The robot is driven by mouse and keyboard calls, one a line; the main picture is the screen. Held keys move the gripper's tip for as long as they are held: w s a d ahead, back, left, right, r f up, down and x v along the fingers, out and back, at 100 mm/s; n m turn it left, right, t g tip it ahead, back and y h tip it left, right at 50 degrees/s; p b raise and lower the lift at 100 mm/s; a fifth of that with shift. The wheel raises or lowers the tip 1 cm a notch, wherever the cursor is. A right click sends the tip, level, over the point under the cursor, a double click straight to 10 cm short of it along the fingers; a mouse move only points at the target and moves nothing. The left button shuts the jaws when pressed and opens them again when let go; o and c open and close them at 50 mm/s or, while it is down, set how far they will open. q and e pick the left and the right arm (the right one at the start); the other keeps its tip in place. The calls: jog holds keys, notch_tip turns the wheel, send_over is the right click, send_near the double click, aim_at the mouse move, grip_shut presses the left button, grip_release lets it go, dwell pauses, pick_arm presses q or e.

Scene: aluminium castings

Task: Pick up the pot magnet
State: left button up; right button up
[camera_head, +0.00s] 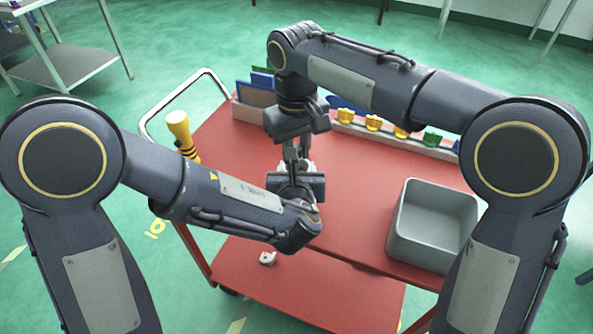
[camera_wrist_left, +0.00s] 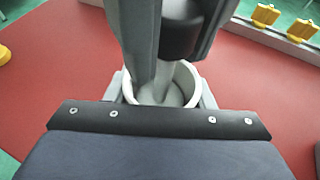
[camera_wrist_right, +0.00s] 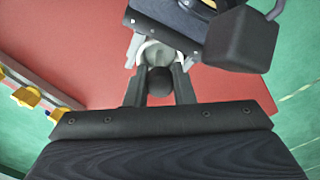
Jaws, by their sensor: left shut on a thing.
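My left gripper (camera_head: 297,172) is shut on a pale, cup-shaped casting (camera_wrist_left: 165,94), with a finger on each side of it. The casting's pale ring also shows in the right wrist view (camera_wrist_right: 158,48). My right gripper (camera_head: 292,150) comes down from above, its fingertips close over the casting. Between the right fingers is a dark rounded piece (camera_wrist_right: 160,80), which looks like the pot magnet. Both fingers appear to touch it. The same dark piece shows in the left wrist view (camera_wrist_left: 188,32). Whether it touches the casting is hidden.
The red cart top (camera_head: 350,215) lies below both grippers. A grey bin (camera_head: 430,228) stands on it at the right. Yellow and green pieces (camera_head: 400,131) line a rack at the back. A yellow-handled item (camera_head: 179,128) stands at the left. A small pale part (camera_head: 268,258) lies on the lower shelf.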

grip_shut()
jog(key=shift+r, duration=0.1)
notch_tip(320, 180, up, 10)
jog(key=shift+f, duration=0.1)
dwell(0.4)
pick_arm(q)
jog(key=o, duration=1.1)
